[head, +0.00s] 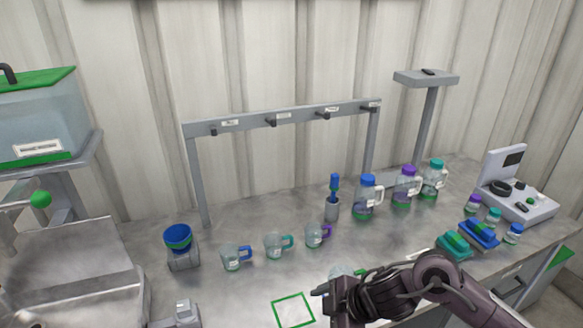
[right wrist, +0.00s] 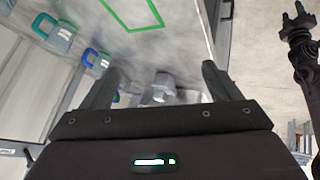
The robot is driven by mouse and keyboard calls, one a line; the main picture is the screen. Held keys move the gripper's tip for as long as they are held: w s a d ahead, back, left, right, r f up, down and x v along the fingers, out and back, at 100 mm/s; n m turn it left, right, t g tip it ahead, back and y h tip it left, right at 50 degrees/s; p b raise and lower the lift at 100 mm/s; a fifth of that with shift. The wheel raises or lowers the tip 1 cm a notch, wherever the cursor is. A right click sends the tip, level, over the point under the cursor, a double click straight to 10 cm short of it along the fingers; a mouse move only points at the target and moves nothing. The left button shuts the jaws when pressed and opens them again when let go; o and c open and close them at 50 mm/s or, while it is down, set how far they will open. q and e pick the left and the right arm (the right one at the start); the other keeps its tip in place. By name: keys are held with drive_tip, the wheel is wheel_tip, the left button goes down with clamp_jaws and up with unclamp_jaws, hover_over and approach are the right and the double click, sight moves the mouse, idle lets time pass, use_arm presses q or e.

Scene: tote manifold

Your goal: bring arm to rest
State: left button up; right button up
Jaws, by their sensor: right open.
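My right arm comes in from the lower right of the head view, bent over the front of the bench. My right gripper (head: 322,293) is beside the green square outline (head: 293,310) on the bench top. In the right wrist view the two fingers (right wrist: 162,76) are wide apart, with nothing held between them. The left arm is not in the head view.
Three clear mugs (head: 276,245) stand in a row below a grey hook rack (head: 285,116). A clear vessel (head: 341,271) is partly hidden behind my right arm. Bottles (head: 367,200), trays (head: 455,246) and a scale-like device (head: 519,200) stand to the right.

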drive_tip(key=a+r+m+t, duration=0.3)
drive_tip(key=a+m+t, duration=0.1)
drive_tip(key=m+t, duration=0.1)
drive_tip(key=s+d+f+m+g+h, duration=0.3)
drive_tip(key=s+d+m, duration=0.35)
drive_tip(key=d, duration=0.25)
drive_tip(key=s+d+f+m+g+h, duration=0.25)
drive_tip(key=s+d+m+h, duration=0.2)
drive_tip(key=s+d, duration=0.4)
wheel_tip(320, 180, down, 33)
drive_tip(key=s+b, duration=0.2)
use_arm(q)
drive_tip(key=f, duration=0.1)
drive_tip(key=f+b, duration=0.1)
drive_tip(key=f, duration=0.1)
drive_tip(key=shift+s+a+f, duration=0.1)
drive_tip(key=shift+s+f, duration=0.1)
drive_tip(key=shift+f, duration=0.05)
use_arm(e)
drive_tip(key=s+d+f+g, duration=0.2)
drive_tip(key=s+d+f, duration=0.1)
drive_tip(key=s+f, duration=1.5)
drive_tip(key=shift+s+d+f+y, duration=0.25)
drive_tip(key=shift+s+y, duration=0.1)
drive_tip(key=shift+s, duration=0.15)
